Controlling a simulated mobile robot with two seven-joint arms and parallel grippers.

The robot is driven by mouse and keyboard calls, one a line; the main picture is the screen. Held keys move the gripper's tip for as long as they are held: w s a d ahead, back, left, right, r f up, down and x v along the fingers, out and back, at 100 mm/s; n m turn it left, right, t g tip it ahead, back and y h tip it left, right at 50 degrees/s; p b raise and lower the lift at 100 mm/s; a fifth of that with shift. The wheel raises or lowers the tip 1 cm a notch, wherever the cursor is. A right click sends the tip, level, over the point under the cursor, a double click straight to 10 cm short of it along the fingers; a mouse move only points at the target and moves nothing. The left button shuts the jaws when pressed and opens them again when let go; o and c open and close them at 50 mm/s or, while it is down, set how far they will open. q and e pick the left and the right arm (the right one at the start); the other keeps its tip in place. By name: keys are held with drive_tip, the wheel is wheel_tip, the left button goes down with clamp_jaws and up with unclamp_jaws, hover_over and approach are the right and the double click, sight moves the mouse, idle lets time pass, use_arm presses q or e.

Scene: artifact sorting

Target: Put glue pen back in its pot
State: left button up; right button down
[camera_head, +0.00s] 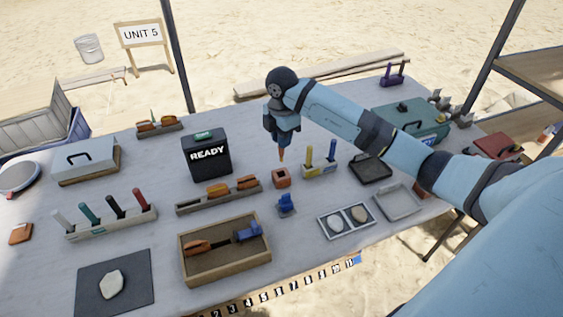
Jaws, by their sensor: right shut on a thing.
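My right gripper (282,137) points down over the middle of the table. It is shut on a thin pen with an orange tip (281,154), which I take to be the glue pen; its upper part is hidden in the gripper. The pen hangs upright, tip down. A small square orange-brown pot (281,178) with a dark opening stands just below the tip. The tip looks to be above the pot's opening, but I cannot tell how large the gap is. My left gripper is not in view.
A black READY box (206,158) stands left of the pot. A tool rack (218,197) is in front left, a holder with yellow and blue pens (320,171) close right, a blue item (286,205) in front. A wooden tray (225,274) lies nearer.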

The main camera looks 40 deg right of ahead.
sight(282, 154)
wheel_tip(282, 154, down, 8)
drive_tip(key=shift+r, duration=0.1)
drive_tip(key=shift+f, duration=0.4)
drive_tip(key=shift+f+b, duration=0.15)
drive_tip(key=shift+b, duration=0.15)
drive_tip(key=c, duration=1.1)
unclamp_jaws()
drive_tip(key=shift+o, duration=0.2)
